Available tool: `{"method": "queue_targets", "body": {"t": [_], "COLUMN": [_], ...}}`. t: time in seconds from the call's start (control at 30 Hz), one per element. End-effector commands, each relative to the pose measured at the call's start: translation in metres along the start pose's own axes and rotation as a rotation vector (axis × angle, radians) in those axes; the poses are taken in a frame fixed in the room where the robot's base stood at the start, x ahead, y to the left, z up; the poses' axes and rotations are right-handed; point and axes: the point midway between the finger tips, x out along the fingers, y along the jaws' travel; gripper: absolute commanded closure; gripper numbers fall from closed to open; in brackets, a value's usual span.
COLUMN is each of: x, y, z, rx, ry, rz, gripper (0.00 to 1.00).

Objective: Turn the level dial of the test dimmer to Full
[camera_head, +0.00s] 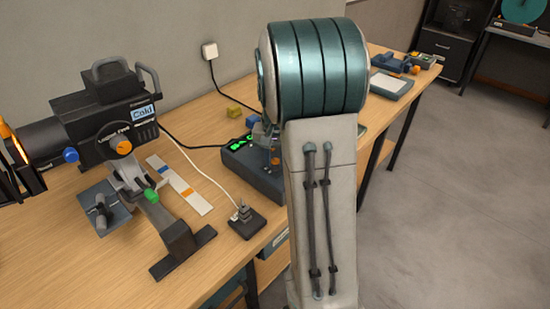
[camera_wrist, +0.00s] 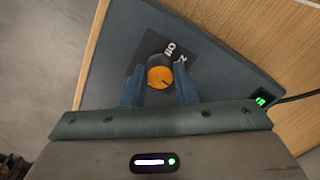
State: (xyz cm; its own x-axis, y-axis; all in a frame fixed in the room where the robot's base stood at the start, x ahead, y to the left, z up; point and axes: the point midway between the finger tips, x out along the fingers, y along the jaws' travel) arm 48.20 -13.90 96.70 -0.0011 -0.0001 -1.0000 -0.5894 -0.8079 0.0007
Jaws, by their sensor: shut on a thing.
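The test dimmer is a dark blue-grey box (camera_head: 262,181) on the wooden bench, partly hidden behind my arm in the head view. In the wrist view its top face (camera_wrist: 112,52) fills the middle. The level dial (camera_wrist: 160,73) has an orange cap with a small dark pointer mark, on a dark round base. White lettering stands beside it, only partly readable. My gripper (camera_wrist: 160,84) has its two blue fingers on either side of the dial, shut on it. A small green display (camera_wrist: 262,98) glows near the box's corner; its digits are too small to read.
A black stage lamp (camera_head: 95,130) stands at the left on its bracket. A plug block (camera_head: 240,222) with a white cable sits in front of the dimmer. A paper strip (camera_head: 180,185) lies between them.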

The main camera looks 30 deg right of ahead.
Motion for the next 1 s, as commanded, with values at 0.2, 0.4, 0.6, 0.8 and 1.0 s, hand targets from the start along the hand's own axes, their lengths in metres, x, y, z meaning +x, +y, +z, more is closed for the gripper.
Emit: {"method": "queue_targets", "body": {"t": [0.2,0.4,0.6,0.8,1.0], "x": [-0.0019,-0.0023,-0.0025,-0.0029,-0.0031], "y": [-0.0007,-0.0006,-0.0007,-0.0006,-0.0007], "z": [-0.0005,-0.0007,-0.0006,-0.0006,-0.0003], "rx": [0.205,0.395,0.586,0.775,0.963], "ry": [0.003,0.003,0.002,0.003,0.001], "rz": [-0.002,-0.002,-0.002,-0.002,-0.001], "gripper": [0.97,0.97,0.97,0.97,0.97]}}
